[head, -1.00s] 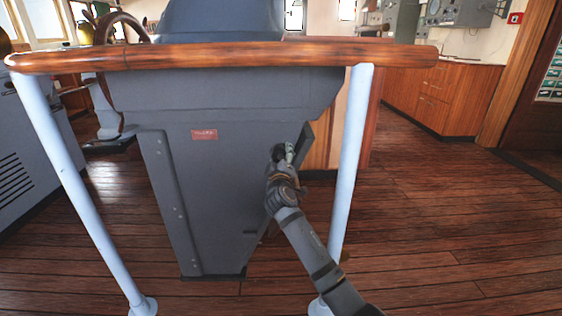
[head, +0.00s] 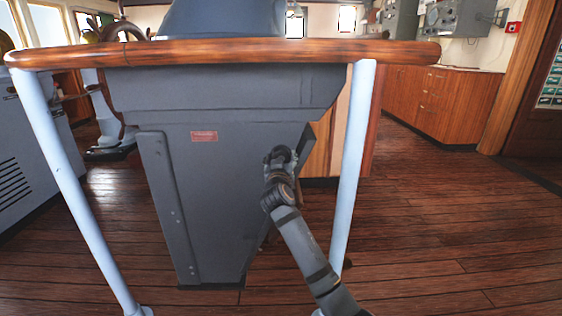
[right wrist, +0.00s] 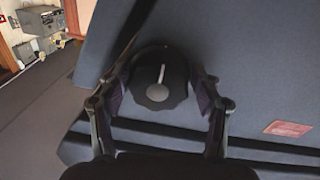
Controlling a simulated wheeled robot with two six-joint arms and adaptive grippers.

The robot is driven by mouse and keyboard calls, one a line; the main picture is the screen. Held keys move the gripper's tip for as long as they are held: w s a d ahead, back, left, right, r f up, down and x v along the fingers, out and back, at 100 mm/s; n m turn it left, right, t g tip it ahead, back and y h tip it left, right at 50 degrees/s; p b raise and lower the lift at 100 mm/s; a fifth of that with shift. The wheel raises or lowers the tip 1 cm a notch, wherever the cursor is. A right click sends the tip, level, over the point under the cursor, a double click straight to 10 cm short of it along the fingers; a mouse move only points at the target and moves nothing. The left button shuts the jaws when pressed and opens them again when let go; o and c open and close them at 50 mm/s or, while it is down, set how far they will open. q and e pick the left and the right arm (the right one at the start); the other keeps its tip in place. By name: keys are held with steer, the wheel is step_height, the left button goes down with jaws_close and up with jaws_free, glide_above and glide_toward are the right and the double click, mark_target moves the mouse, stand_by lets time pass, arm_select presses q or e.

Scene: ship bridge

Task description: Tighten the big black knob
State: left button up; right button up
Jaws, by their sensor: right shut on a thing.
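The big black knob (right wrist: 160,78) shows in the right wrist view, round with a scalloped rim and a pale pointer line, on the grey console face. The line stands nearly upright in that view, leaning slightly right at the top. My right gripper (right wrist: 161,88) has a finger on each side of the knob and is shut on it. In the head view my right gripper (head: 281,155) is at the right part of the grey console (head: 215,175) and hides the knob. My left gripper is in neither view.
A wooden handrail (head: 220,52) on pale blue posts (head: 350,170) runs in front of the console. My right arm passes close by the right post. A small red label (head: 204,136) is on the console. The wooden floor to the right is clear.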

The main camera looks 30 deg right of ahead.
stand_by(0.6)
steer(key=o, duration=0.9)
steer(key=shift+o, duration=0.4)
steer(key=shift+f, duration=0.1)
steer(key=v, duration=1.2)
steer(key=shift+a, duration=0.1)
